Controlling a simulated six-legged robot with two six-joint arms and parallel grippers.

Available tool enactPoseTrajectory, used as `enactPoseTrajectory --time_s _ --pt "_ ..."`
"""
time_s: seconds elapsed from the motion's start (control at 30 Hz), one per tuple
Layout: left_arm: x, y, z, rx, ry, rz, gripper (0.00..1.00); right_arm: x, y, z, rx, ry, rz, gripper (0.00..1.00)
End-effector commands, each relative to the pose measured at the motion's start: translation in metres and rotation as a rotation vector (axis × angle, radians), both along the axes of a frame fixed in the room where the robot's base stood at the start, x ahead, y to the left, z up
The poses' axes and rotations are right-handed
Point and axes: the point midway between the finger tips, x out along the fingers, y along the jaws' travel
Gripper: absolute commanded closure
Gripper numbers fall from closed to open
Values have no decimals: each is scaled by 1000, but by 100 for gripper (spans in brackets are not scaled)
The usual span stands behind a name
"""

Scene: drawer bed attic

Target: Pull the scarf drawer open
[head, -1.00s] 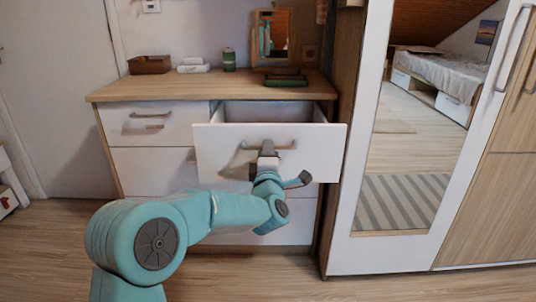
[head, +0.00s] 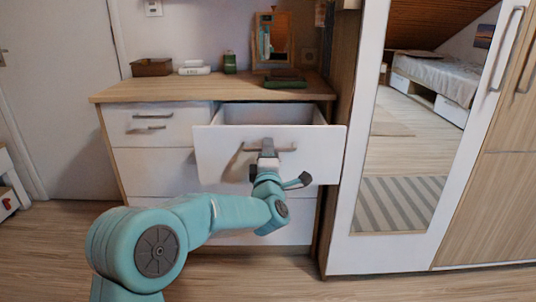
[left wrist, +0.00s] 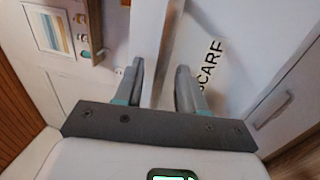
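The scarf drawer (head: 220,160) is the upper right drawer of the dresser and stands well out, its empty-looking inside (head: 265,113) visible from above. Its front has a grey bar handle (head: 286,149). The word SCARF shows on a label (left wrist: 208,66) in the left wrist view. My left gripper (head: 267,146) is at the middle of the handle. In the left wrist view its two fingers (left wrist: 160,72) are apart, on either side of the bar (left wrist: 167,50), with gaps seeming to show beside it. My right gripper is in neither view.
A mirrored wardrobe (head: 345,220) stands close to the drawer's right. Floor is clear in front.

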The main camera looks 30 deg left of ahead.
Motion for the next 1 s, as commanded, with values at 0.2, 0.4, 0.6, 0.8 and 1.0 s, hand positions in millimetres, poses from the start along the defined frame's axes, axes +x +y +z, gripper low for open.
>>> enactPoseTrajectory --time_s 0.2,0.4,0.6,0.8,1.0 --pt "-1 -1 0 -1 -1 1 61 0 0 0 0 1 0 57" --pt "-14 -8 -2 -1 2 -1 61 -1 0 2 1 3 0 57" --pt "-52 -32 -10 0 3 -3 61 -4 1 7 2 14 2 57" --pt "-96 -59 -20 0 3 -4 61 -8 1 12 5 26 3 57" --pt "-127 -78 -27 0 1 -2 61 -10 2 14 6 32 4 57"
